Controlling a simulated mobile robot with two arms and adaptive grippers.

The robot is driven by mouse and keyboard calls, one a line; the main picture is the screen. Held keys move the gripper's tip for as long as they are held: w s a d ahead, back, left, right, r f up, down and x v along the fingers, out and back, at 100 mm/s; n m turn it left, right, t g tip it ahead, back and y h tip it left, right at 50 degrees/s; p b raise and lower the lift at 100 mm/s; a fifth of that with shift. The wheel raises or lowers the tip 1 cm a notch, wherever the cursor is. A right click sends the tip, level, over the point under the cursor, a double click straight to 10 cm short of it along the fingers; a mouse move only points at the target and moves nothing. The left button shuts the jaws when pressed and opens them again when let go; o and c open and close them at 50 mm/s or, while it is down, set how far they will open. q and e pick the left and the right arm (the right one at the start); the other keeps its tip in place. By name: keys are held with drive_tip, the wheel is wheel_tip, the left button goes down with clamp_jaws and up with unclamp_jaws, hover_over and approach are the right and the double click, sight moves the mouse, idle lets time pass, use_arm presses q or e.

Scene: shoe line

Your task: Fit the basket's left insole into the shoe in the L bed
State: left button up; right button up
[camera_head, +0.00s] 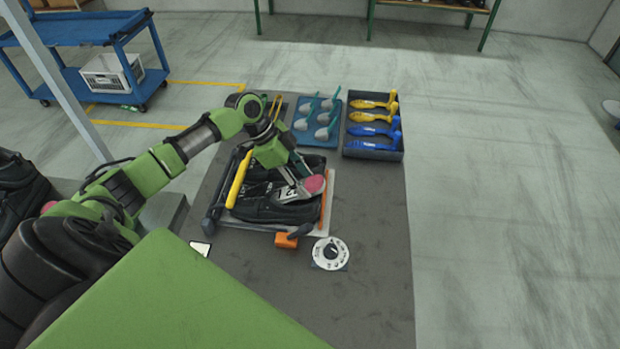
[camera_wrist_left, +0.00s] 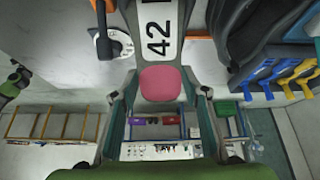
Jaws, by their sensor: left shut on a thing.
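My left gripper (camera_head: 295,181) is shut on an insole, which has a white face marked 42 and a pink pad (camera_head: 315,185). In the left wrist view the insole (camera_wrist_left: 157,38) lies between the fingers (camera_wrist_left: 158,50), pink end toward the wrist. In the head view it is tilted above a tray (camera_head: 328,206) holding black shoes. The near black shoe (camera_head: 262,209) lies under its white end; I cannot tell whether they touch. The far black shoe (camera_head: 312,162) is partly behind my gripper. My right gripper is not in view.
An orange clamp (camera_head: 285,240) and a round white dial (camera_head: 331,254) sit at the tray's front. Behind are a blue tray (camera_head: 326,139) of grey-headed tools and a dark bin (camera_head: 374,154) with yellow and blue tools. The mat's front right is clear.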

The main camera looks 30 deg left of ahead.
sight(293, 191)
use_arm(q)
drive_tip(key=shift+s+a+f, duration=0.3)
drive_tip(key=shift+a, duration=0.35)
drive_tip(key=shift+s+a+f, duration=0.25)
drive_tip(key=shift+s+a, duration=0.05)
drive_tip(key=shift+a, duration=0.35)
drive_tip(key=shift+d+f+y, duration=0.1)
drive_tip(key=shift+f+y, duration=0.05)
drive_tip(key=shift+y, duration=0.15)
drive_tip(key=shift+f+g+y, duration=0.3)
drive_tip(key=shift+f, duration=0.25)
drive_tip(key=o, duration=1.1)
drive_tip(key=shift+f, duration=0.1)
drive_tip(key=shift+r, duration=0.2)
drive_tip(key=shift+r+p, duration=1.4)
drive_tip(key=shift+p, duration=0.35)
